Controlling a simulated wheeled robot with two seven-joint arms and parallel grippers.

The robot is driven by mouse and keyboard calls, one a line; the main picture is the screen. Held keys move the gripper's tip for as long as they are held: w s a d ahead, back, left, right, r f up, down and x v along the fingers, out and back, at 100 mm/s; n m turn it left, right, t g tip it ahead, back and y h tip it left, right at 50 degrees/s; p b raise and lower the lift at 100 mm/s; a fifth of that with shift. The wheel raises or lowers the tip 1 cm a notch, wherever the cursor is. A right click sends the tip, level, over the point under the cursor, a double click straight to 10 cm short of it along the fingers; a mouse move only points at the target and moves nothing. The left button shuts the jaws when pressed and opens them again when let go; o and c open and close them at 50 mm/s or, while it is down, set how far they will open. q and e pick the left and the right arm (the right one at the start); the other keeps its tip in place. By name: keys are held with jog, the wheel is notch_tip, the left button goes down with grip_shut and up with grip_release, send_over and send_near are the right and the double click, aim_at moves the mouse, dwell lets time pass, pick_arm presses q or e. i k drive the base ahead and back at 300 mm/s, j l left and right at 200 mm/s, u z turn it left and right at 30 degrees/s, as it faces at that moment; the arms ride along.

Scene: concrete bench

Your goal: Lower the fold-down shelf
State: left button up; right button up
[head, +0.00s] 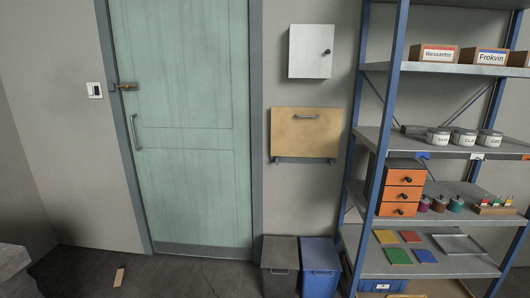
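The fold-down shelf (304,133) is a tan wooden panel on the grey wall, between the green door and the shelving rack. It stands upright, flat against the wall. Neither of my grippers shows in the head view.
A white wall cabinet (310,51) hangs above the shelf. A grey bin (279,268) and a blue bin (320,268) stand on the floor below it. A blue-framed rack (375,145) is close on the right. The green door (188,125) is shut on the left.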

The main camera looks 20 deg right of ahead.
aim_at(296, 131)
jog(key=i+z, duration=0.3)
jog(key=i, duration=0.2)
jog(key=i+j+z, duration=0.1)
jog(key=i+z, duration=0.2)
jog(key=i, duration=0.25)
jog(key=i+j+z, duration=0.3)
jog(key=i, duration=0.2)
jog(key=l, duration=0.1)
